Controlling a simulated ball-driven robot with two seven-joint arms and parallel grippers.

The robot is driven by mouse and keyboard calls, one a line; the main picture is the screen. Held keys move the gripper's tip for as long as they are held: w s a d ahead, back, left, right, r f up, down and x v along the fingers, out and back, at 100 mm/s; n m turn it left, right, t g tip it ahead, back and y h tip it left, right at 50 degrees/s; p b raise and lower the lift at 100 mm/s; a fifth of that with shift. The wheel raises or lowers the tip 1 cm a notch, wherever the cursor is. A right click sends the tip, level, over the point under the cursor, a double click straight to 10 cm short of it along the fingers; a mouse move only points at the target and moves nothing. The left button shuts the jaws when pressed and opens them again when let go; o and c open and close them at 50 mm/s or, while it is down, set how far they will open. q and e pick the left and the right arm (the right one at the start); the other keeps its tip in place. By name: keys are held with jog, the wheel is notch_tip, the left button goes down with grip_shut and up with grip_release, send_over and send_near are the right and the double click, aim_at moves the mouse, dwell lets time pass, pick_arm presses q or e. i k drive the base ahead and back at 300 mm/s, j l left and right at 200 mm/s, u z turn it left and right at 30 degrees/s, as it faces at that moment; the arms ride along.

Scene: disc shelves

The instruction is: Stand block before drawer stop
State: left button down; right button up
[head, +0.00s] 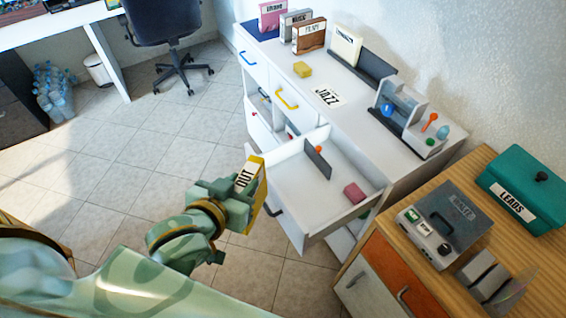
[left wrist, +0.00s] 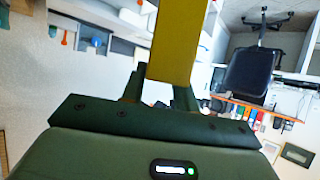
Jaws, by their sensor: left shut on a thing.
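My left gripper (head: 238,192) is shut on a yellow case (head: 258,192) with a white label, held upright in the air left of the open drawer. In the left wrist view the yellow case (left wrist: 180,42) rises from between the fingers. The white drawer (head: 291,236) is pulled out. In it a dark upright plate (head: 318,160), seemingly the drawer stop, stands with an orange knob near its top. A pink block (head: 354,193) lies apart from the plate, toward the drawer's right end. A yellow block (head: 302,69) sits on the white cabinet top. My right gripper is not in view.
The cabinet top (head: 290,90) carries several labelled cases, a JAZZ label (head: 326,96) and a clear-sided holder (head: 400,107). At the right, a wooden cabinet holds a grey device (head: 440,222) and a teal LEADS box (head: 525,184).

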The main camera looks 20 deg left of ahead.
aim_at(288, 180)
jog(key=i+j, duration=0.15)
jog(key=j, duration=0.25)
jog(key=i+j, duration=0.2)
jog(key=j, duration=0.2)
jog(key=i+j, duration=0.15)
jog(key=j, duration=0.25)
jog(key=i+j, duration=0.15)
jog(key=j, duration=0.25)
jog(key=i+j, duration=0.2)
jog(key=j, duration=0.2)
jog(key=i+j, duration=0.15)
jog(key=j, duration=0.25)
jog(key=i+j, duration=0.15)
jog(key=j, duration=0.25)
jog(key=i+j+z, duration=0.1)
jog(key=z, duration=0.35)
jog(key=j+z, duration=0.6)
jog(key=z, duration=0.25)
jog(key=j+z, duration=0.25)
jog(key=z, duration=1.45)
